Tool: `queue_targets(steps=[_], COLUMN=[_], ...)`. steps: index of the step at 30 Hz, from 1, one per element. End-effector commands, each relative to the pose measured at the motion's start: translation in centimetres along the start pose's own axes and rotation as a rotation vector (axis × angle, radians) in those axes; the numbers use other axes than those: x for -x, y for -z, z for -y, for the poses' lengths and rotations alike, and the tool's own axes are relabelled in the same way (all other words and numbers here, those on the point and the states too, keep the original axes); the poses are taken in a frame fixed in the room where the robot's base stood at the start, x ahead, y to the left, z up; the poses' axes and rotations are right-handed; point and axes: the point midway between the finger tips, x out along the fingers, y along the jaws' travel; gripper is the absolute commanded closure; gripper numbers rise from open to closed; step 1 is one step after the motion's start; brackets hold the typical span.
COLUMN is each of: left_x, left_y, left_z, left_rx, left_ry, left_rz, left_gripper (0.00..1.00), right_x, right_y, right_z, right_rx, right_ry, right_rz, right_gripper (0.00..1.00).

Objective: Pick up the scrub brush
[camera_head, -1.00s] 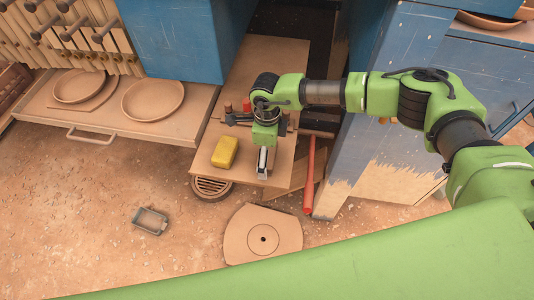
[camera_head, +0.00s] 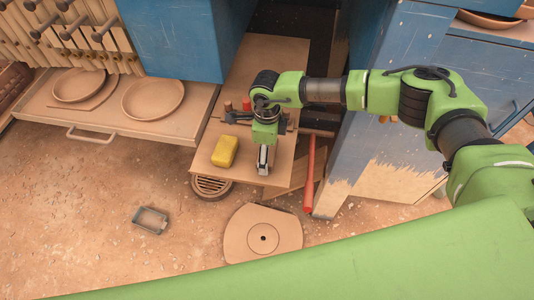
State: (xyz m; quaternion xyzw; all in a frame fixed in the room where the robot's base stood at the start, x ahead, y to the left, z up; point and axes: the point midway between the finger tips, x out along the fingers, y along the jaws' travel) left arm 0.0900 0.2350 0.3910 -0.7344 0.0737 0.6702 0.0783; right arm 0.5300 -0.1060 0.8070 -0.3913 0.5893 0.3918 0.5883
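No bristled brush can be made out clearly. A yellow block with rounded edges (camera_head: 224,151) lies on the wooden shelf board (camera_head: 205,172); I cannot tell whether it is the scrub brush or a sponge. My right arm comes in from the right, and its gripper (camera_head: 263,159) points down over the board, just right of the yellow block and apart from it. Its fingers are seen nearly edge-on, so their opening is unclear. The board under the gripper is partly hidden. My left gripper is not in view.
Dark tools with red parts (camera_head: 237,115) lie behind the gripper. A red bar (camera_head: 309,175) stands at the board's right. Blue cabinets (camera_head: 180,40) flank it. A tan disc (camera_head: 263,216) and a small metal frame (camera_head: 150,220) lie on the debris-strewn floor.

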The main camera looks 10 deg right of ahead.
Motion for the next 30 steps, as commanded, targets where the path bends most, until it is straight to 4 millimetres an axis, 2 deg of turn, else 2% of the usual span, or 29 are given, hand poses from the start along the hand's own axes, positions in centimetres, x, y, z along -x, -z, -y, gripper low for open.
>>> queue_targets(steps=[4, 8, 13, 21, 25, 30], left_x=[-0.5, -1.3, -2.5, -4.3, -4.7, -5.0], left_y=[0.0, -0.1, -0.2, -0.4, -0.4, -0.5], left_z=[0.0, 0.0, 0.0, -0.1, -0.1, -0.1], left_rx=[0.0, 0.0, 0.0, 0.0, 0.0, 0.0], left_ry=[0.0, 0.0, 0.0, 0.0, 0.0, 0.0], left_rz=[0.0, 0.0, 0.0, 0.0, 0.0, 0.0], left_gripper=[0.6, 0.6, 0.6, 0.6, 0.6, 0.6], right_x=[2.2, 4.3, 7.9, 10.4, 11.2, 11.8], right_y=[-0.1, -0.7, -1.6, -3.3, -3.7, -4.0], right_z=[0.1, -1.9, -4.9, -10.4, -12.1, -13.2], right_rx=[0.002, 0.008, 0.008, 0.008, 0.006, 0.002], right_ry=[0.004, 0.004, 0.005, 0.002, 0.002, 0.002], right_rz=[0.004, 0.004, 0.005, 0.003, 0.002, 0.001], right_gripper=[0.51, 0.51, 0.51, 0.51, 0.51, 0.51])
